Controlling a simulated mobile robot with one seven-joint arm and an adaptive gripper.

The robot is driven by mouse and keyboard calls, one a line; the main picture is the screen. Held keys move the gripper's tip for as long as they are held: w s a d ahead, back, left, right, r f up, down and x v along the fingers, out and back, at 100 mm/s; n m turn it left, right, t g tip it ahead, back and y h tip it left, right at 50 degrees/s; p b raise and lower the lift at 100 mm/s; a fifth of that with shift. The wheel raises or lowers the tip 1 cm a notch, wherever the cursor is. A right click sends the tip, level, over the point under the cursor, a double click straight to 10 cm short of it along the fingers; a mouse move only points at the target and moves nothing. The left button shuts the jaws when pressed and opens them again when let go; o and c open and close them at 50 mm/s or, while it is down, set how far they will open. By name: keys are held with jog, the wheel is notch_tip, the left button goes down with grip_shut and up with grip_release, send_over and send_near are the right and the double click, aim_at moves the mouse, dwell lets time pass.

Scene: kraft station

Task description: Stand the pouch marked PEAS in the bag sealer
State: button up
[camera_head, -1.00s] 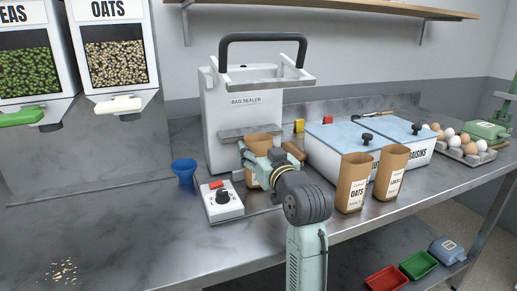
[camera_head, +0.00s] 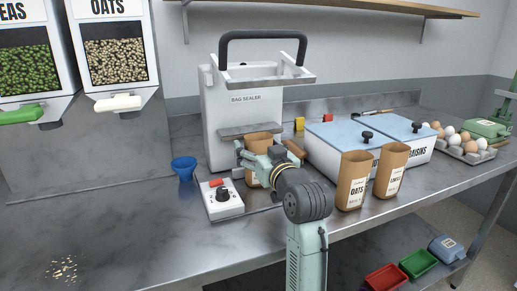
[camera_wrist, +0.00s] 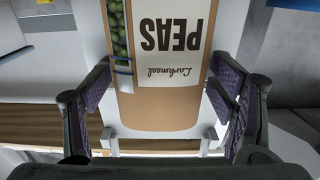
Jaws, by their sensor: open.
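The brown pouch marked PEAS (camera_wrist: 176,105) fills the middle of the wrist view, its label upside down there. A clear strip beside the label shows green peas. In the head view the pouch (camera_head: 259,142) is upright at the front of the white bag sealer (camera_head: 222,110), just below its grey jaw bar, partly hidden by my gripper. My gripper (camera_head: 258,165) is open, with one finger on each side of the pouch; in the wrist view the fingers (camera_wrist: 165,95) are spread around it. Whether a pad touches it is hard to tell. The pouch's base is hidden.
A control box (camera_head: 222,199) with a knob and a blue cup (camera_head: 184,168) are left of the gripper. An OATS pouch (camera_head: 352,182) and another brown pouch (camera_head: 391,170) stand close on the right, before lidded bins (camera_head: 352,135).

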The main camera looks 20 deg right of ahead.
jog(key=s+b, duration=0.2)
jog(key=s, duration=1)
jog(key=shift+d, duration=0.15)
jog(key=shift+s, duration=0.1)
